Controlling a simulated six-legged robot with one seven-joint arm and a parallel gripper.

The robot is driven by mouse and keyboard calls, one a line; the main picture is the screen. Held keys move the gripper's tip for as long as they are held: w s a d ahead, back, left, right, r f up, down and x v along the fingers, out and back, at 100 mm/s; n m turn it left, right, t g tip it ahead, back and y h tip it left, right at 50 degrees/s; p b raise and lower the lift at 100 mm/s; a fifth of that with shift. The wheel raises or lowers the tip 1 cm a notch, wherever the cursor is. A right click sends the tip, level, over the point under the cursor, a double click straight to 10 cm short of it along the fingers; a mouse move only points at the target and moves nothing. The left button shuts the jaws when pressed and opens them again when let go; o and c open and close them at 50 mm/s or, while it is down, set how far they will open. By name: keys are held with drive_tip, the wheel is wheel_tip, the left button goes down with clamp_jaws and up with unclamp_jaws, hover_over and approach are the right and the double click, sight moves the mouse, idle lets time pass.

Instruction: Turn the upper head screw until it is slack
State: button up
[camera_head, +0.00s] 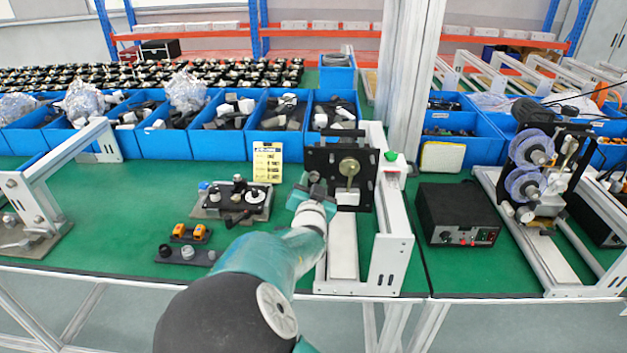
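A black square plate (324,160) stands upright on a white metal frame (392,262), right of centre. A round brass-coloured disc (349,168) sits on its front, with a pale block (347,196) below. I cannot tell which small part is the upper head screw; it is too small or hidden. My teal arm reaches up from the bottom, and my gripper (313,181) is at the lower left of the plate, left of the disc. Whether it touches the plate is unclear. Its fingers are too small to tell whether they are open or shut.
A dark fixture (236,198) and a small block with orange parts (190,234) lie on the green table (110,215) to the left. A black control box (457,213) and a machine with purple spools (531,150) stand right. Blue bins (165,143) line the back.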

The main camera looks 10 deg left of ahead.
clamp_jaws()
drive_tip(key=n, duration=0.9)
drive_tip(key=shift+n, duration=0.4)
unclamp_jaws()
